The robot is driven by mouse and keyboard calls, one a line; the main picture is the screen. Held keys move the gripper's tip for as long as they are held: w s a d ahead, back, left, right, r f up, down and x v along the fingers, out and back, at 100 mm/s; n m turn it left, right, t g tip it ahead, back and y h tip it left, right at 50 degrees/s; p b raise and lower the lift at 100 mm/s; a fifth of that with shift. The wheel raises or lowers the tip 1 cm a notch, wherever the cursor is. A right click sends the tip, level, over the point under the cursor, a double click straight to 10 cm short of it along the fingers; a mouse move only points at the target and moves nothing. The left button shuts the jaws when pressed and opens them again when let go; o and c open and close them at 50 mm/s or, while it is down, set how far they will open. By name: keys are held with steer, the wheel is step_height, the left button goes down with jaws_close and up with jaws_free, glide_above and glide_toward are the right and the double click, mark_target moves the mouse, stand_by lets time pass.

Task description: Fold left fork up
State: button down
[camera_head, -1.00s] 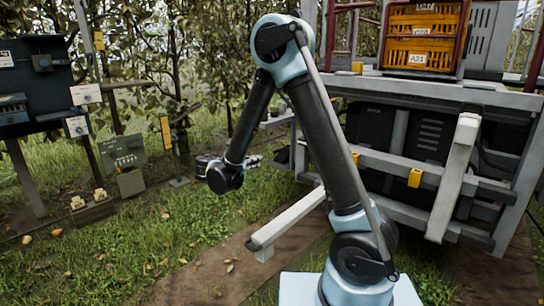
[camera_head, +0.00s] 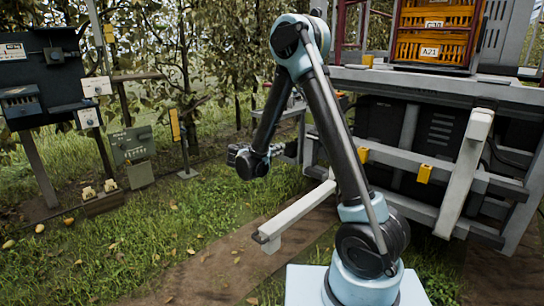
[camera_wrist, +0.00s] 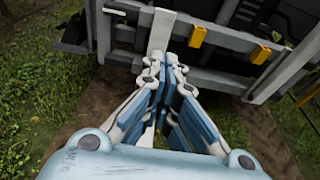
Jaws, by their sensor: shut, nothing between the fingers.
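The left fork (camera_head: 293,215) is a pale grey beam lying lowered, sticking out from the machine's frame low over the ground. Its free end points toward the lower left. The other fork (camera_head: 465,172) stands folded up against the frame. My gripper (camera_wrist: 168,62) is shut and empty. In the wrist view its fingertips meet just in front of the left fork (camera_wrist: 160,33) and hide part of it. I cannot tell whether they touch it. In the head view my wrist is above and left of the fork, and my fingers are largely hidden.
The machine's grey frame (camera_head: 440,90) carries orange crates (camera_head: 435,48) and yellow brackets (camera_head: 424,173). At left stand a dark box on a post (camera_head: 40,75) and a small grey panel (camera_head: 132,145). Open grass lies between them and the fork.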

steer(key=shift+w+d+r, duration=0.45)
steer(key=shift+w+r, duration=0.05)
steer(key=shift+w, duration=0.15)
steer(key=shift+a, duration=0.1)
stand_by(1.2)
